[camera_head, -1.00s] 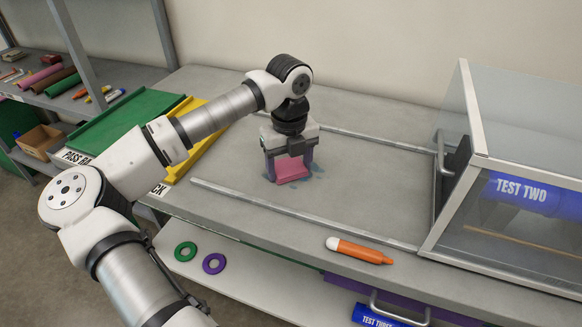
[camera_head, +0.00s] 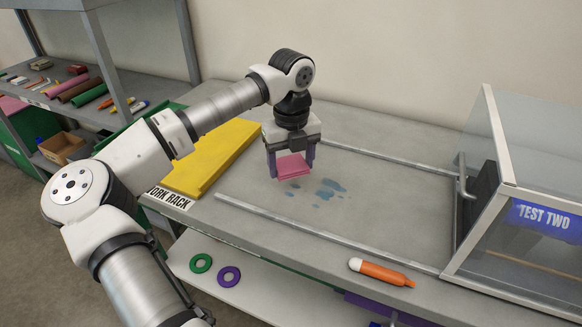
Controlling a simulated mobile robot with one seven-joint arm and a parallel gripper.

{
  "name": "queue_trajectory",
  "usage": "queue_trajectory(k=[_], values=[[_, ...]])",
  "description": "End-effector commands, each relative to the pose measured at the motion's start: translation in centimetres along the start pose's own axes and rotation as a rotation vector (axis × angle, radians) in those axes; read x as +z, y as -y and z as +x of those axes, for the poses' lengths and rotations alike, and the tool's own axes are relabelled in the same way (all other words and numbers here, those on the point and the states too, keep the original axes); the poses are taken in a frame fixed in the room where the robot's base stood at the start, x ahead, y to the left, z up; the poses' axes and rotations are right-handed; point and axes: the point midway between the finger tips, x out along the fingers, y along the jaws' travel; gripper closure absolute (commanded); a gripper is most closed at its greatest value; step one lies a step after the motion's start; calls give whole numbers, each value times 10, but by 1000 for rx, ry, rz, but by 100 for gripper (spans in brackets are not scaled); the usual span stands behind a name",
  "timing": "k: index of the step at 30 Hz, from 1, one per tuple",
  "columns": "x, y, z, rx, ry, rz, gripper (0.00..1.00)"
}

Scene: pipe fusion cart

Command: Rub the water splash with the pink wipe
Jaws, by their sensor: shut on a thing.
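The pink wipe (camera_head: 293,167) is between the fingers of my gripper (camera_head: 292,172), which is shut on it. My gripper points down and holds the wipe above the grey worktop, at the left side of the water splash. The water splash (camera_head: 328,188) shows as several blue-grey patches on the worktop between two metal rails. Small patches also lie just below the wipe in the picture. The wipe appears raised off the surface. Part of the splash may be hidden behind the gripper and wipe.
Metal rails (camera_head: 320,232) run along the worktop. A clear-walled case marked TEST TWO (camera_head: 497,180) stands at the right. A yellow rack (camera_head: 212,160) lies at the left. An orange marker-like object (camera_head: 382,274) lies near the front edge. Green (camera_head: 201,263) and purple rings (camera_head: 229,276) lie on a lower shelf.

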Motion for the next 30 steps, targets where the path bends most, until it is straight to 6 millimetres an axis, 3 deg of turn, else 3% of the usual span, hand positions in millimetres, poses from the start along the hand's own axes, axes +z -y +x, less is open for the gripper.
queue_trajectory(k=[6, 12, 30], values=[[3, 2, -23, 0, 2, 6, 58], [5, 3, -33, 0, 1, 8, 58], [5, 3, -34, 0, 1, 9, 58]])
